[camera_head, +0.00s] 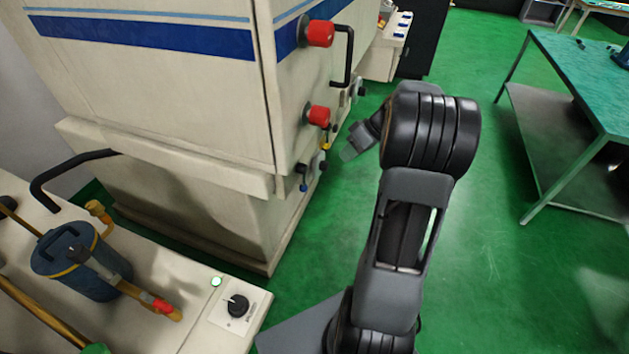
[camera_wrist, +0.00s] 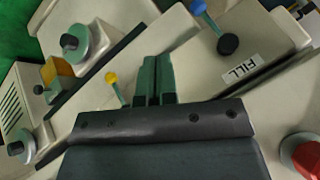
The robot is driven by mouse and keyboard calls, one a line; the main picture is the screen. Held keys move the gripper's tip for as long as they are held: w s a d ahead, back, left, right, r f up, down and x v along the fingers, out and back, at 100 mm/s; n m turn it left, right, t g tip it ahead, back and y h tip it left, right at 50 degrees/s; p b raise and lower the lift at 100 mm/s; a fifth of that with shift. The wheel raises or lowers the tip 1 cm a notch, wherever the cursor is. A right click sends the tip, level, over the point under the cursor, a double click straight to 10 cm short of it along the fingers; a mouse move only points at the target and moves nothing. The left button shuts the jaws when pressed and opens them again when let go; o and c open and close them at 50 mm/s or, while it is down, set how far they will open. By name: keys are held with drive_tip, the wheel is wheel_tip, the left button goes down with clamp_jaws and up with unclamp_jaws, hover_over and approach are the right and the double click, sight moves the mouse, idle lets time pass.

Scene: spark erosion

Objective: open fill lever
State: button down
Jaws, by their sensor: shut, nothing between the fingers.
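The fill lever (camera_wrist: 212,24) shows in the wrist view at the upper right. It has a blue ball knob, a thin stem and a black round pivot, beside a white label reading FILL (camera_wrist: 240,70). In the head view its blue knob (camera_head: 303,187) hangs low on the machine's side panel. My gripper (camera_wrist: 156,62) points at the panel with its greenish fingers together and empty. The fingers appear to the left of the fill lever in the wrist view, apart from it. In the head view my gripper (camera_head: 350,151) is small and partly hidden by my arm.
A yellow-knobbed lever (camera_wrist: 113,82) is left of my fingers. Grey round knobs (camera_wrist: 83,42) and a red knob (camera_wrist: 302,154) also project from the machine. A green table (camera_head: 580,80) stands right; green floor (camera_head: 510,270) lies clear between.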

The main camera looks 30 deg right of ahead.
sight(303, 178)
drive_tip(key=w+a+f+p, duration=0.1)
drive_tip(key=a+f, duration=0.6)
drive_tip(key=a, duration=0.2)
drive_tip(key=shift+w+a+f+p, duration=0.2)
drive_tip(key=shift+a+p, duration=0.1)
drive_tip(key=shift+p, duration=0.1)
